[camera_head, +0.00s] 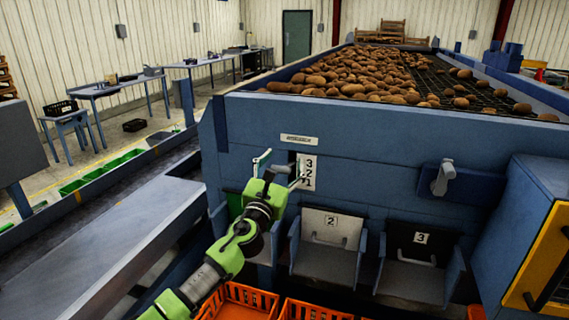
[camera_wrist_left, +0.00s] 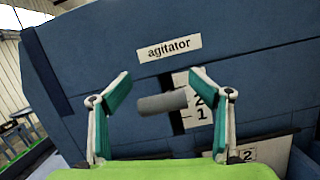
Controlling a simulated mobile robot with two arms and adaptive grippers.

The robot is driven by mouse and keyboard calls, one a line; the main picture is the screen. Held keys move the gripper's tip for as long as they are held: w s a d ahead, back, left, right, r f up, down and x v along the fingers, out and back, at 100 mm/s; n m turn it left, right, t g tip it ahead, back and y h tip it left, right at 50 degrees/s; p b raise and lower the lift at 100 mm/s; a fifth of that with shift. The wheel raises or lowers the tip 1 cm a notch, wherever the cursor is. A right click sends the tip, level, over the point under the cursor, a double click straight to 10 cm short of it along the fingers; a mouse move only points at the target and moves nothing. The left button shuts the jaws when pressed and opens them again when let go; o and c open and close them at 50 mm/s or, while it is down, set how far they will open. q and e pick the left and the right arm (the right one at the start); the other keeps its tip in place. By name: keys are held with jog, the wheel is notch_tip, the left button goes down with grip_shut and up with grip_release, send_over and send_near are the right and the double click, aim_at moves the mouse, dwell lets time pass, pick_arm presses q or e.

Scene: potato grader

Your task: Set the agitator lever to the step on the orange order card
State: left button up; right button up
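The agitator lever shows in the left wrist view as a grey cylindrical handle (camera_wrist_left: 162,103) sticking out from the blue panel, below the "agitator" label (camera_wrist_left: 168,47). The white step plate (camera_head: 308,172) with 3, 2 and 1 from top to bottom is right of the lever's dark slot. In the wrist view the handle appears about level with the 2, but its exact step is unclear. My left gripper (camera_head: 279,169) is open in front of the panel; its fingers (camera_wrist_left: 162,90) stand on either side of the handle, with visible gaps. No orange order card is recognisable. My right gripper is out of view.
Below the panel are chutes marked 2 (camera_head: 330,222) and 3 (camera_head: 420,238), with orange crates (camera_head: 240,297) underneath. Another handle (camera_head: 443,177) is mounted to the right. A yellow-framed cabinet (camera_head: 545,255) stands at the far right. Potatoes (camera_head: 390,80) lie on top of the machine.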

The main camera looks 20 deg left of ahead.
pick_arm(q)
jog(key=shift+s, duration=0.2)
jog(key=shift+f, duration=0.2)
jog(key=shift+s+f, duration=0.1)
jog(key=v, duration=1.1)
jog(key=shift+s+r, duration=0.25)
jog(key=shift+s, duration=0.15)
jog(key=shift+a, duration=0.1)
